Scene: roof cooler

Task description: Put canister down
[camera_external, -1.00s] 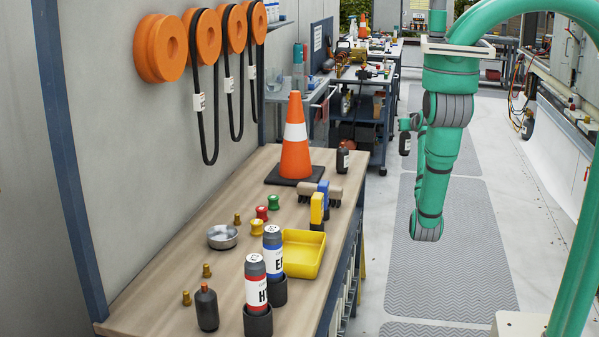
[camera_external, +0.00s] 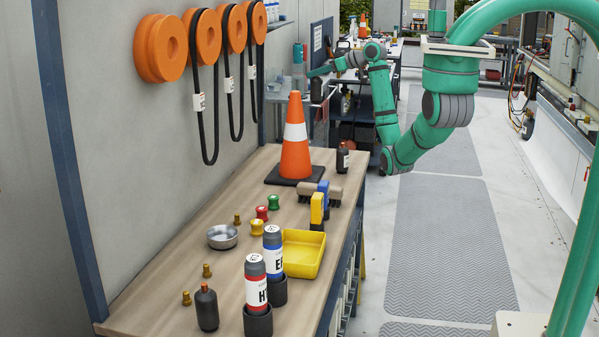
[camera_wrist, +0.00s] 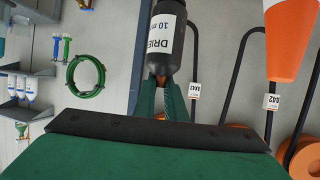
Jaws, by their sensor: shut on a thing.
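A black canister (camera_wrist: 166,45) with a white label reading "DRIE…" shows at the top of the wrist view, its upper part cut by the frame edge. My gripper (camera_wrist: 164,92) has its green fingers shut around the canister's narrow orange-brown end. In the external view the canister (camera_external: 316,91) is small and dark, held in the air beyond the traffic cone, in front of the shelves. My gripper (camera_external: 320,73) is small there and its fingers are hard to make out.
The wooden bench (camera_external: 150,302) carries a traffic cone (camera_external: 296,150), a dark bottle (camera_external: 342,158), a yellow tray (camera_external: 303,253), a metal bowl (camera_external: 222,237) and two labelled cylinders. Orange reels with hoses (camera_external: 207,35) hang on the wall. A tool cart (camera_external: 366,135) stands behind. The floor aisle (camera_external: 445,235) is clear.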

